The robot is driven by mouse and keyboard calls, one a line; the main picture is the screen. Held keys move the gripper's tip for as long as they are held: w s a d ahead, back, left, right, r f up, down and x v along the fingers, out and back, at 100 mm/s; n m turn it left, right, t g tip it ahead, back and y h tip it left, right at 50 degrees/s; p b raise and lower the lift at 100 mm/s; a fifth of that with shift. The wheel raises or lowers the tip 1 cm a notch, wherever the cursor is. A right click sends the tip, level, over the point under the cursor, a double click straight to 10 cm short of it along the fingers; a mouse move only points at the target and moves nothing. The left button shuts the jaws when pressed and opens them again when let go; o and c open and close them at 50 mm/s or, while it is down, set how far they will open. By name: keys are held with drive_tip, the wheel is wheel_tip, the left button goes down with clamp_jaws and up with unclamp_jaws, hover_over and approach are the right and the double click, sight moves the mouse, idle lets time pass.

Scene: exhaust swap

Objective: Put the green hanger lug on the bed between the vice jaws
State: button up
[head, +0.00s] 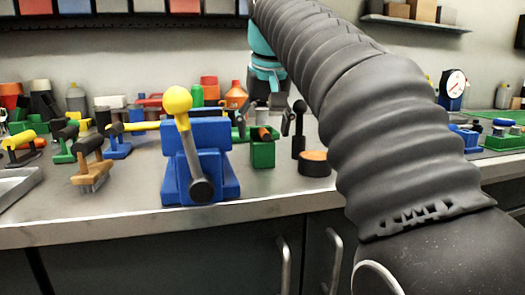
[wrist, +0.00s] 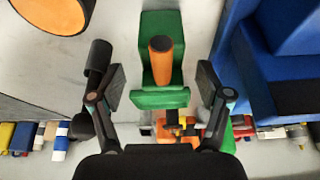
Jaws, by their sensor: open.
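The green hanger lug (head: 262,154), a green block with an orange cylinder, stands on the bench just right of the vice. In the wrist view the lug (wrist: 160,98) lies between my fingers, with a gap on both sides. My gripper (head: 266,120) is open around or just above the lug, pointing down; it also shows in the wrist view (wrist: 161,84). The blue vice (head: 210,160) has a grey lever with a yellow knob in front. Part of the vice (wrist: 285,50) shows at the right of the wrist view. The bed between its jaws is hidden in the head view.
A black round block with an orange top (head: 314,163) and an upright black post (head: 299,140) stand right of the lug. Wooden-handled brush (head: 90,165) and several coloured tools crowd the bench on the left. A dial gauge (head: 453,88) stands far right. The bench's front strip is clear.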

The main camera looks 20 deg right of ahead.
sight(262, 142)
drive_tip(key=shift+b+x, duration=0.35)
drive_tip(key=shift+x, duration=1.6)
drive_tip(key=shift+a, duration=0.15)
clamp_jaws()
